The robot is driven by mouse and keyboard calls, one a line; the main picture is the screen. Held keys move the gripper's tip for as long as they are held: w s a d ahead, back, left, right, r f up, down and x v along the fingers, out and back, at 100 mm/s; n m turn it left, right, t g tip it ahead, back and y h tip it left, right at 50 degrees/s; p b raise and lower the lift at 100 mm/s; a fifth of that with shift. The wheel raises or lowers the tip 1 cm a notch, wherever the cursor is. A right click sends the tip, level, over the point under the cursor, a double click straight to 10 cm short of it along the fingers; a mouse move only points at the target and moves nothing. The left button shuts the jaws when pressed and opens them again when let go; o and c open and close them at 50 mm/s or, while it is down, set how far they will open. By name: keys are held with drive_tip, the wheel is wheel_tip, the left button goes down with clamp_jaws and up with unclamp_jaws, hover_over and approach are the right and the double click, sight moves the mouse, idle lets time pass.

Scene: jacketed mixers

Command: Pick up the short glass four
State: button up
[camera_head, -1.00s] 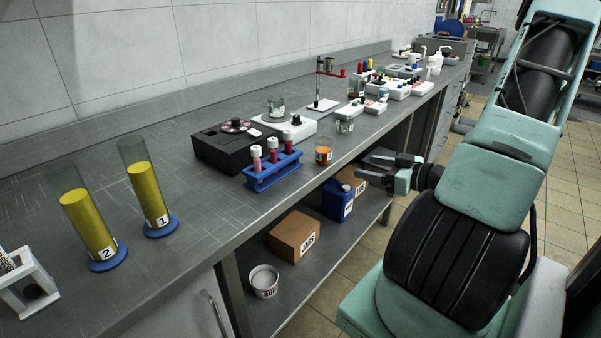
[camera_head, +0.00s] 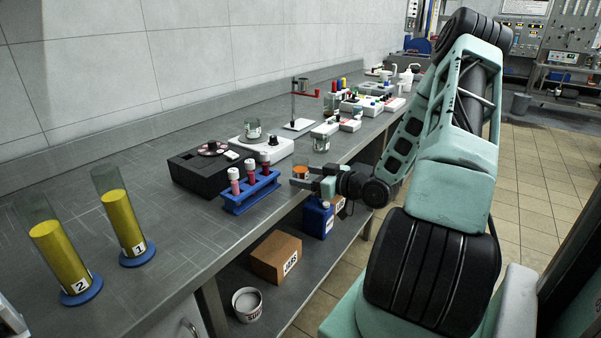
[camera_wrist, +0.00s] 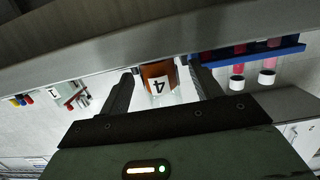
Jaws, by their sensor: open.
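The short glass four is a small glass with orange-brown contents and a white label reading 4. In the wrist view the glass (camera_wrist: 158,78) shows upside down between the two open fingers of my gripper (camera_wrist: 160,88). In the head view the glass (camera_head: 300,171) stands near the bench's front edge, partly hidden behind my gripper (camera_head: 302,178). The gripper is level with the bench top at its front edge, jaws pointing at the glass. Whether a finger touches the glass cannot be told.
A blue rack (camera_head: 251,193) with red-filled tubes stands left of the glass, close to one finger in the wrist view. A clear beaker (camera_head: 321,142) stands behind it on the bench (camera_head: 160,240). Two yellow cylinders stand far left. A lower shelf holds a brown box (camera_head: 277,258).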

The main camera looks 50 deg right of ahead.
sight(295, 171)
drive_tip(key=w, duration=0.4)
drive_tip(key=shift+w+a, duration=0.1)
drive_tip(key=shift+w, duration=0.05)
drive_tip(key=c, duration=1.2)
drive_tip(key=shift+o, duration=0.2)
wheel_tip(295, 171, up, 10)
drive_tip(key=p, duration=0.1)
